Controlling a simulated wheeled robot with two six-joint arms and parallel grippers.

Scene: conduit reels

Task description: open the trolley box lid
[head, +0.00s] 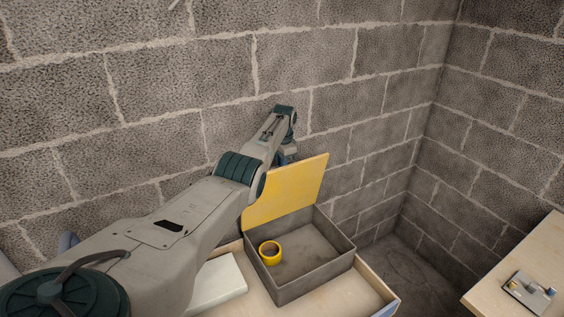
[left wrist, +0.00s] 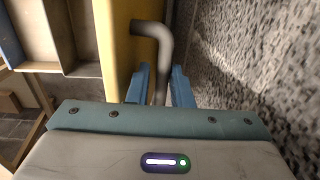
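The trolley box (head: 310,283) is a grey open-topped box standing on the wooden trolley top. Its yellow lid (head: 285,190) stands raised at the box's back edge, tilted steeply up, so the inside of the box shows. The lid (left wrist: 114,50) also shows edge-on in the left wrist view, with a grey bent handle (left wrist: 164,50) on its outer side. My left gripper (left wrist: 161,85) is behind the lid, its blue fingers close on both sides of the handle. In the head view the fingers are mostly hidden by the arm and lid. My right gripper is not in view.
A yellow tape roll (head: 270,253) lies inside the box at the left. A pale flat block (head: 220,282) is left of the box. A block wall (head: 330,100) stands close behind the lid and my arm. A wooden table (head: 525,270) with a small metal plate (head: 529,292) is at the right.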

